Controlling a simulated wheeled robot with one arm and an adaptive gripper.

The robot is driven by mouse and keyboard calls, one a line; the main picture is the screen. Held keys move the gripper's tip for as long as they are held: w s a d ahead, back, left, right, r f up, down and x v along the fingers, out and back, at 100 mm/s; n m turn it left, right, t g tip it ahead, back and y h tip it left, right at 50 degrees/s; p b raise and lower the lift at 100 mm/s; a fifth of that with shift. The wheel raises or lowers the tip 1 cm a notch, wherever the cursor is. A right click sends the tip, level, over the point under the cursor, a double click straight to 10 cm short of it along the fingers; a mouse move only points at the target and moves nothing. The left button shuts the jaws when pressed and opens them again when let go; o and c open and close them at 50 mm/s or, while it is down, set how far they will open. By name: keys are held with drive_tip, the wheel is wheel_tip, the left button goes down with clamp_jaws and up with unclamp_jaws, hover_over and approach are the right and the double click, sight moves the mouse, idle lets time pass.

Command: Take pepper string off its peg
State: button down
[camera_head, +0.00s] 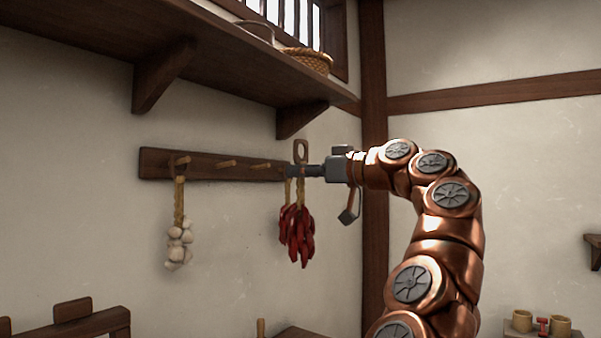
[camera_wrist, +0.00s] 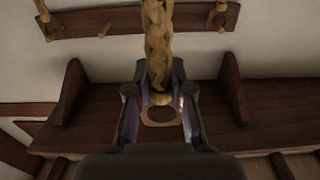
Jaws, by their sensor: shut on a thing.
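A red pepper string (camera_head: 301,237) hangs below my gripper (camera_head: 293,171) at the right end of the peg rail (camera_head: 208,165). My gripper is shut on the string's upper part, just under its loop (camera_head: 301,150). In the wrist view, the braided cord (camera_wrist: 158,45) runs between the fingers of my gripper (camera_wrist: 160,105), and the loop (camera_wrist: 160,117) stands open with no peg seen through it. A second cord with red peppers (camera_head: 285,218) shows just left of and behind the held one. The held string overlaps it.
A garlic string (camera_head: 178,240) hangs at the rail's left; bare pegs (camera_head: 227,164) lie between. A wall shelf (camera_head: 190,40) with a basket (camera_head: 308,60) juts out above. A dark wooden post (camera_head: 374,150) stands behind my arm.

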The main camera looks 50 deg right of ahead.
drive_tip(key=shift+s, duration=0.15)
drive_tip(key=shift+s+d, duration=0.25)
drive_tip(key=shift+s, duration=1.15)
drive_tip(key=shift+s+d, duration=0.2)
drive_tip(key=shift+s, duration=1.2)
